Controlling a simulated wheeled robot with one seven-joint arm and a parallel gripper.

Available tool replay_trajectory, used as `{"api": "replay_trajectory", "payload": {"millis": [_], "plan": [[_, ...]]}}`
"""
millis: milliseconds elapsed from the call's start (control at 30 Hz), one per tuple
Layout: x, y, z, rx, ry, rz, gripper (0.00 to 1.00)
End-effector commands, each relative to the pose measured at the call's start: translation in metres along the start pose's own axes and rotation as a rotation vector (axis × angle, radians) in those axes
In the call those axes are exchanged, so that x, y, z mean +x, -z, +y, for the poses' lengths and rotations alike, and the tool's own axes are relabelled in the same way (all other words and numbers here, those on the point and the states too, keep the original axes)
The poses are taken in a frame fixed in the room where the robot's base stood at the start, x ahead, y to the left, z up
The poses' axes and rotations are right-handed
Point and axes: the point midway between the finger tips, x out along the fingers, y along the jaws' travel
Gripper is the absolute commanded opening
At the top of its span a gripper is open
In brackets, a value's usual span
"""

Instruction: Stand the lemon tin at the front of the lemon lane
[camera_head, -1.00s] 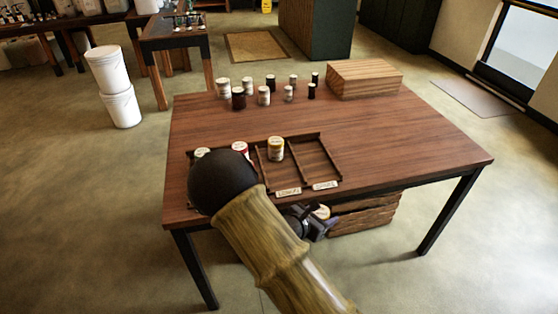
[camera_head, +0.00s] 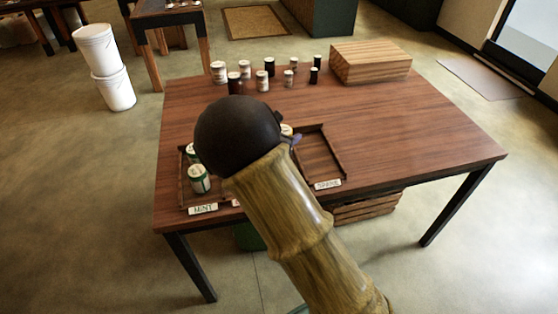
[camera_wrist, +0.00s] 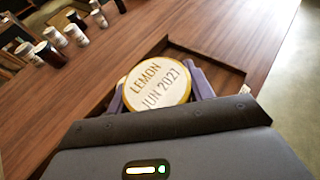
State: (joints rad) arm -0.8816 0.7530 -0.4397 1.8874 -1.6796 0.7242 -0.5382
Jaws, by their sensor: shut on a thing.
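The lemon tin (camera_wrist: 157,86) shows in the wrist view as a round cream lid with a gold rim, printed LEMON JUN 2027. My gripper (camera_wrist: 158,92) is shut on it, one purple finger on each side. The edge of another pale lid peeks out behind it at the left. The tray (camera_head: 343,160) lies at the table's front edge.
Green-banded tins (camera_head: 199,179) stand in the left lane, labelled MINT (camera_head: 203,208). The right lane (camera_head: 318,155) is empty. Several jars (camera_head: 262,81) and a wooden block (camera_head: 370,62) stand at the table's back. A crate (camera_head: 366,208) is below the table.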

Motion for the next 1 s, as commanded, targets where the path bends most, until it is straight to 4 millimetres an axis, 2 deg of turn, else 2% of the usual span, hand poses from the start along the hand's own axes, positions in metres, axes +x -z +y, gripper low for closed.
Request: {"api": "replay_trajectory", "payload": {"millis": [133, 400, 767, 1000], "plan": [[0.006, 0.013, -0.001, -0.004, 0.002, 0.0, 0.26], [0.023, 0.054, 0.0, -0.003, 0.002, -0.001, 0.26], [0.025, 0.058, 0.0, 0.0, 0.002, -0.001, 0.26], [0.036, 0.086, 0.0, -0.004, 0.002, 0.001, 0.26]]}}
